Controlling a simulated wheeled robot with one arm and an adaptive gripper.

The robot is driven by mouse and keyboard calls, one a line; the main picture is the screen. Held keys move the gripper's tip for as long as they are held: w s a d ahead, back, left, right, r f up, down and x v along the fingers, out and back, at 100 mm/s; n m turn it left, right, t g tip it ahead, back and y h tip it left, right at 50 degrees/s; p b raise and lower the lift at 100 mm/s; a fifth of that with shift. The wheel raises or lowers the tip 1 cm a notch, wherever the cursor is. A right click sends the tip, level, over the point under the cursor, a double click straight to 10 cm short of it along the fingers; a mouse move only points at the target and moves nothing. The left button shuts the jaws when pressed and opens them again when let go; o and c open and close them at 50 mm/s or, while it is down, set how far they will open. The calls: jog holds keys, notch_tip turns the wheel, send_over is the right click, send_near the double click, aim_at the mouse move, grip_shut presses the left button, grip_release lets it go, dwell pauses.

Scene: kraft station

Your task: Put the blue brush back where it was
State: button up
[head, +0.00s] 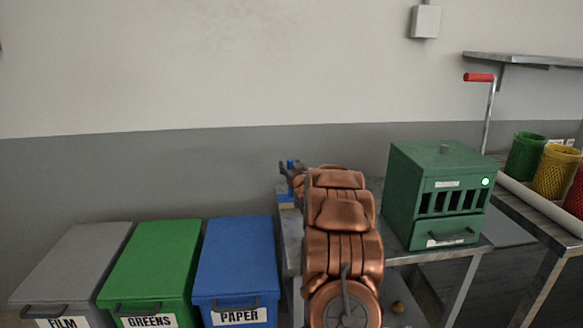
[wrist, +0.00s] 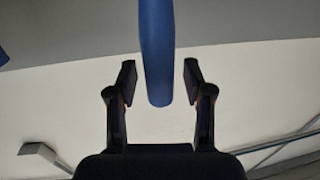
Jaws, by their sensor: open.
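A long blue thing with a rounded end, likely the handle of the blue brush (wrist: 157,45), comes down from the top of the wrist view. My gripper (wrist: 160,74) is open, with one finger on each side of it and a visible gap to both. In the head view my gripper (head: 287,172) is at the far end of my copper arm, above the table's left back corner. Small blue parts (head: 291,163) show beside it and just below it. My arm hides most of that spot, so I cannot tell what the brush rests on.
A green box with slots (head: 440,190) stands on the table right of my arm. Grey FILM (head: 75,260), green GREENS (head: 155,260) and blue PAPER (head: 237,255) bins stand left. Mesh cups (head: 553,172), a red-handled crank (head: 480,78) and a shelf (head: 525,60) are at right.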

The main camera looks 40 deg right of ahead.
jog(key=shift+r, duration=0.15)
jog(key=b+v, duration=0.1)
jog(key=v, duration=1.1)
jog(key=s+a+f+n+g+y, duration=0.1)
jog(key=s+a+f+g+y, duration=0.15)
jog(key=a, duration=0.65)
jog(key=s+a+f+n+g+y, duration=0.1)
jog(key=s+a+f+g, duration=0.2)
jog(key=a, duration=0.6)
jog(key=s+a+f+g+y, duration=0.2)
jog(key=a+g, duration=0.1)
jog(key=a, duration=0.6)
jog(key=s+a+n+g+y, duration=0.1)
jog(key=s+a+g, duration=0.2)
jog(key=s+a, duration=0.3)
jog(key=s+a+n+g+y, duration=0.1)
jog(key=s+a+g, duration=0.2)
jog(key=s, duration=1.2)
jog(key=s+a+f+n+g+y, duration=0.1)
jog(key=s+a+g, duration=0.2)
jog(key=s+a, duration=0.7)
jog(key=shift+s+n, duration=0.3)
jog(key=shift+s, duration=0.1)
